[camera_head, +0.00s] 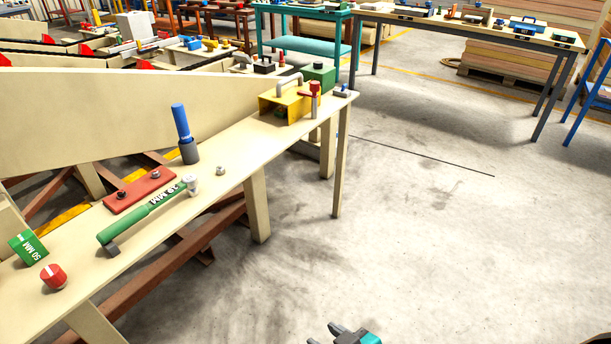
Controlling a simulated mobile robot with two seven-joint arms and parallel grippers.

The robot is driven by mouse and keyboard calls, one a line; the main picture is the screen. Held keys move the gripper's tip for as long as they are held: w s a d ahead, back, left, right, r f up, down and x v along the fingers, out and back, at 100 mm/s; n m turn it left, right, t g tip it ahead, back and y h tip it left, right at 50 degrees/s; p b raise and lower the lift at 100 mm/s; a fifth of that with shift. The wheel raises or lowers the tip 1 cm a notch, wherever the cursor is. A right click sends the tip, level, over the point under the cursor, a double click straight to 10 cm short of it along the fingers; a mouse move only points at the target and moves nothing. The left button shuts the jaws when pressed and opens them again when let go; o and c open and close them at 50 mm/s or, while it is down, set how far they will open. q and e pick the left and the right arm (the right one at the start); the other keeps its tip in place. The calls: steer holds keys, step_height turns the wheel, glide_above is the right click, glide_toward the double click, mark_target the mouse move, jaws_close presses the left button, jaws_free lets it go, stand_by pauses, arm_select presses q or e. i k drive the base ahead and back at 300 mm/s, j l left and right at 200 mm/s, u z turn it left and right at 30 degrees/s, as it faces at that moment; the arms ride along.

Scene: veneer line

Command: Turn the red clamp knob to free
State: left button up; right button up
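A red knob (54,277) with a pale line across its top sits at the near left end of the narrow wooden bench (225,205). A second red-topped part (315,88) stands at the yellow bracket (287,103) on the bench's far end. The view does not label either as the clamp knob. My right gripper (337,332), dark-fingered with a teal body, shows only partly at the bottom edge. It is over the floor, right of the bench and apart from both red parts. Its finger gap is unclear. My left gripper is not in view.
On the bench are a green 50 MM block (28,248), a green-handled 19 MM tool (148,213), a red plate (139,190), a nut (220,171) and an upright blue-handled tool (184,135). A long pale panel (120,120) stands behind. The floor (440,240) at right is clear.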

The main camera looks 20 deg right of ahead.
mark_target(52, 275)
steer(key=z, duration=0.4)
steer(key=u, duration=1.25)
steer(key=z, duration=1.25)
steer(key=u, duration=1.35)
